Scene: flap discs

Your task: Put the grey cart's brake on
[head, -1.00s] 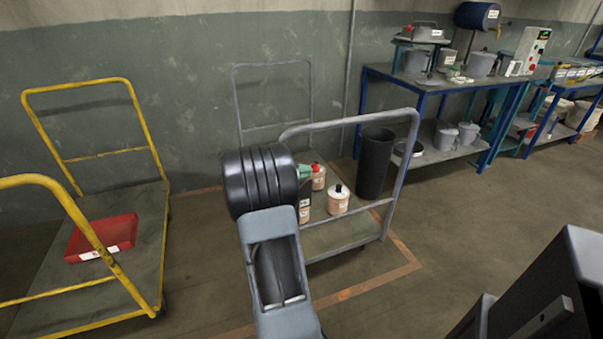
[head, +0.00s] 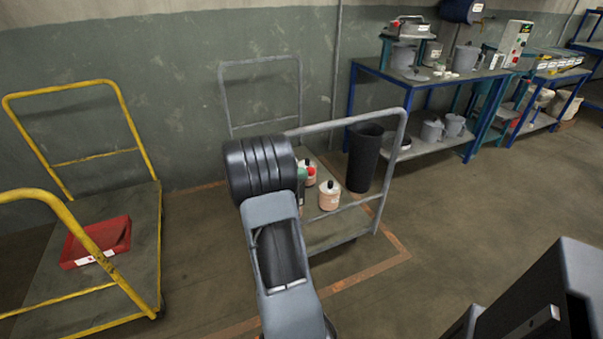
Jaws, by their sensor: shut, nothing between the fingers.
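The grey cart (head: 325,234) stands near the back wall, with an upright tube handle at each end. No brake pedal or lever can be made out on the cart. My gripper is not visible in the head view.
A yellow cart (head: 140,240) with a red tray (head: 118,232) stands at the left. A blue-legged workbench (head: 425,84) stands at the back right. An orange-brown floor line (head: 365,274) runs around the grey cart. Floor to its right is clear.

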